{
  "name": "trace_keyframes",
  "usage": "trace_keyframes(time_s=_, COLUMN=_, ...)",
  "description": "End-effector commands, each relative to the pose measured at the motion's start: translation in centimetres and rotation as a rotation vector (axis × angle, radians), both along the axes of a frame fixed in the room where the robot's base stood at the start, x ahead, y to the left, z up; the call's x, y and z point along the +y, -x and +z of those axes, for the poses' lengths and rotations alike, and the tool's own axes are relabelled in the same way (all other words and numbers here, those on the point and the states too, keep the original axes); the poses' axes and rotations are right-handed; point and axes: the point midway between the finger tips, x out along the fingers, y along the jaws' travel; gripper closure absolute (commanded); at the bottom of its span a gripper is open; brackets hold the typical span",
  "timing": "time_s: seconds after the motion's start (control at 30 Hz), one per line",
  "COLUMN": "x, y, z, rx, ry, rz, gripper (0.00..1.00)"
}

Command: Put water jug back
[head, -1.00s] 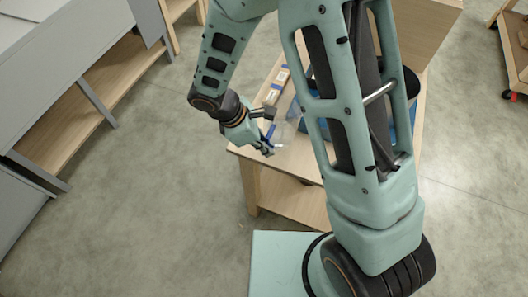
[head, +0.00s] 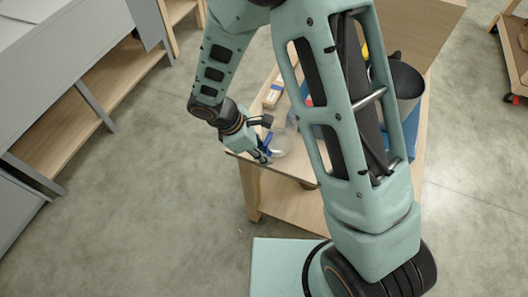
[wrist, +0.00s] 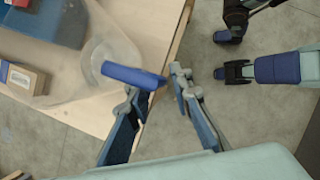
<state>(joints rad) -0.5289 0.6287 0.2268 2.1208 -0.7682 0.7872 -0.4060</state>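The water jug (head: 282,138) is clear, with a blue handle. It is at the near left corner of the wooden table in the head view, partly hidden by my gripper (head: 262,148). In the wrist view the clear jug body (wrist: 108,48) is on the table and its blue handle (wrist: 133,76) points towards my gripper (wrist: 158,84). The two fingers are apart, with a gap between their tips. The handle's end lies at that gap, in front of the left fingertip. I cannot tell whether either finger touches it.
The wooden table (head: 285,195) has a lower shelf. A grey bin (head: 406,80) and a blue container (head: 412,130) are at its right side, partly hidden by my arm. Shelving (head: 75,105) stands at left, with open floor between.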

Motion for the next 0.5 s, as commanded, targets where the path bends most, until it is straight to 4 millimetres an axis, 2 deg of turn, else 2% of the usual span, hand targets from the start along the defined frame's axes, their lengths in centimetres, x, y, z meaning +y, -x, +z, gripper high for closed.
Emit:
trace_keyframes(time_s=0.33, x=0.0, y=0.0, z=0.2, rx=0.0, ry=0.0, rz=0.0, gripper=0.73)
trace_keyframes(time_s=0.5, x=0.7, y=0.0, z=1.7, rx=-0.005, ry=-0.003, rz=0.002, gripper=0.73)
